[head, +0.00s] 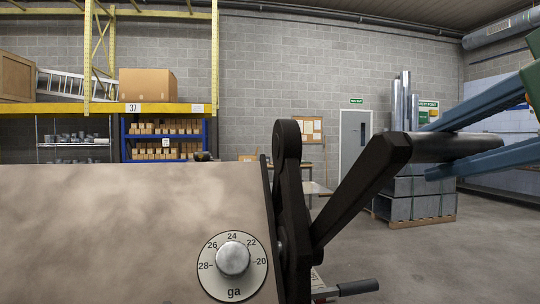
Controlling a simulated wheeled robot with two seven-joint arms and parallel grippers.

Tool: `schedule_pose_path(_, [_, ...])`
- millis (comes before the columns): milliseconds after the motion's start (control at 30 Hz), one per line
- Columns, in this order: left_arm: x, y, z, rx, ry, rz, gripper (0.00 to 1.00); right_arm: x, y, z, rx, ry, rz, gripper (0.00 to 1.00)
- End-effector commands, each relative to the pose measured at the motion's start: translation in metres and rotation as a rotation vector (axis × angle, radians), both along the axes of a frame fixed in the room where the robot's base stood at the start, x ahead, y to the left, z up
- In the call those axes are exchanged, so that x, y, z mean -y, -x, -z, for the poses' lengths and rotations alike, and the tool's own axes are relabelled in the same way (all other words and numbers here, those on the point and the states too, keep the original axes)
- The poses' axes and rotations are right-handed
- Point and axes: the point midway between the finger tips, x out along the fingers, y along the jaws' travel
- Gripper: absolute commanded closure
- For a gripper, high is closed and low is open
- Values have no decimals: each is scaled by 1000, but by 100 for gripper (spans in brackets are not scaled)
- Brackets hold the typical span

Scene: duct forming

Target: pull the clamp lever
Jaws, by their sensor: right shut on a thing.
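The clamp lever (355,193) is a black bar on the right side of a beige machine (130,225). It rises up and right from a pivot at the machine's side. A dark cylindrical handle (455,147) sticks out to the right from its top end. My right gripper (432,150) comes in from the right, with one blue finger above and behind the handle and one below it. It is shut on the handle. My left gripper is not in view.
A gauge dial (232,267) with a silver knob is on the machine's front. A smaller black handle (357,287) sticks out low beside it. Behind are shelves (165,140), a grey door (355,140) and a pallet of grey metal pieces (415,205). Open floor lies to the right.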

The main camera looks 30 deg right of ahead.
Motion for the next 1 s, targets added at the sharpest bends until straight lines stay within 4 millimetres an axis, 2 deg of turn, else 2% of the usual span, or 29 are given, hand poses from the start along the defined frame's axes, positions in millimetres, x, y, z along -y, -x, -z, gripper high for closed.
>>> schedule_pose_path(33, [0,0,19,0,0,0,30,-2,6,19,0,2,2,100])
schedule_pose_path(100, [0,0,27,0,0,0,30,-5,13,27,8,5,0,100])
schedule_pose_path(167, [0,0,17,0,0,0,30,-4,12,17,6,4,0,100])
schedule_pose_path(300, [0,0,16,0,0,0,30,-4,11,15,8,5,-1,100])
schedule_pose_path(333, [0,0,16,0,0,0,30,-4,11,15,9,5,-1,62])
schedule_pose_path(433, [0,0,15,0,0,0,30,-4,11,15,9,5,-1,35])
schedule_pose_path(467, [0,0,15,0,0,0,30,-4,11,15,8,5,-1,30])
schedule_pose_path(767, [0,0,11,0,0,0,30,-5,14,12,6,4,-2,30])
schedule_pose_path(900, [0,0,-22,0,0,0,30,-15,46,-10,11,6,-2,30])
schedule_pose_path(1000, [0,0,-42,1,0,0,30,-23,71,-19,10,6,-2,30])
